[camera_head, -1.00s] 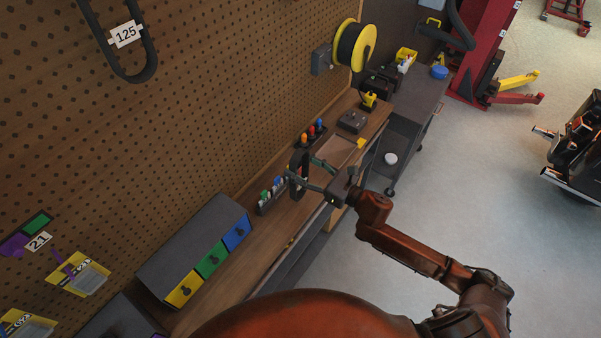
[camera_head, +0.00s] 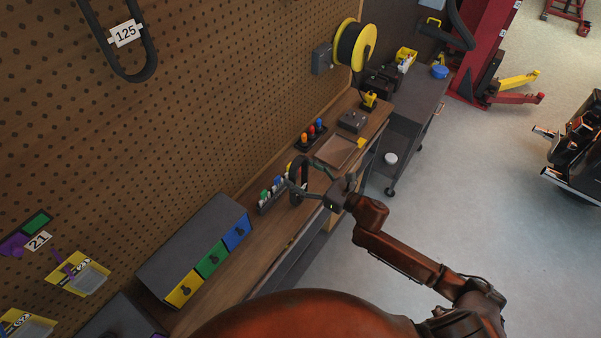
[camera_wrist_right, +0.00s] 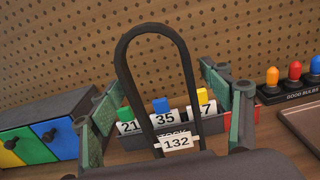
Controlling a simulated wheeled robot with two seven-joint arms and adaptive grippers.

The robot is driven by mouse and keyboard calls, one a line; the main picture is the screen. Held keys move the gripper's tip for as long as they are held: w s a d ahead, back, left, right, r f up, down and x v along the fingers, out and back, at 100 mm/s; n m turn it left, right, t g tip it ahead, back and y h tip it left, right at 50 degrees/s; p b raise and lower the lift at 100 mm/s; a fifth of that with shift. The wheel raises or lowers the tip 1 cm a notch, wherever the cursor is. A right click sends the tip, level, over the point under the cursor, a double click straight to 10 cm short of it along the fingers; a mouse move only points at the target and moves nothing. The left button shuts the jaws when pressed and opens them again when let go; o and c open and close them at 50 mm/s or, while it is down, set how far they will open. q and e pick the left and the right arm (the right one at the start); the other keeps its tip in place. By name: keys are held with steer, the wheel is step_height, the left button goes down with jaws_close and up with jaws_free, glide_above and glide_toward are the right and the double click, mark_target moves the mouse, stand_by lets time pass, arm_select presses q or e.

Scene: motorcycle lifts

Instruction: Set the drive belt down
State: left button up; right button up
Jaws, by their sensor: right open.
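The drive belt (camera_head: 304,171) is a black loop standing upright at the workbench, close to the small numbered rack. In the right wrist view the belt (camera_wrist_right: 187,75) rises as a tall arch with a white tag (camera_wrist_right: 176,142) reading 132 low on it. My right gripper (camera_head: 312,180) is open around the belt. In the right wrist view its fingers are spread to either side of the loop, with gaps between them and the belt. The belt's bottom is hidden by the gripper body, so its contact with the bench cannot be told. My left gripper is not in view.
The rack (camera_wrist_right: 215,122) with numbered labels stands behind the belt. A brown tray (camera_head: 336,151) and a holder of coloured bulbs (camera_head: 311,136) lie farther along the bench. A drawer box (camera_head: 195,250) stands nearer. Another belt (camera_head: 148,62), tagged 125, hangs on the pegboard.

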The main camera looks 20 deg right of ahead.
steer(key=b+v, duration=0.1)
steer(key=v, duration=1.1)
steer(key=shift+r, duration=0.25)
steer(key=shift+d, duration=0.1)
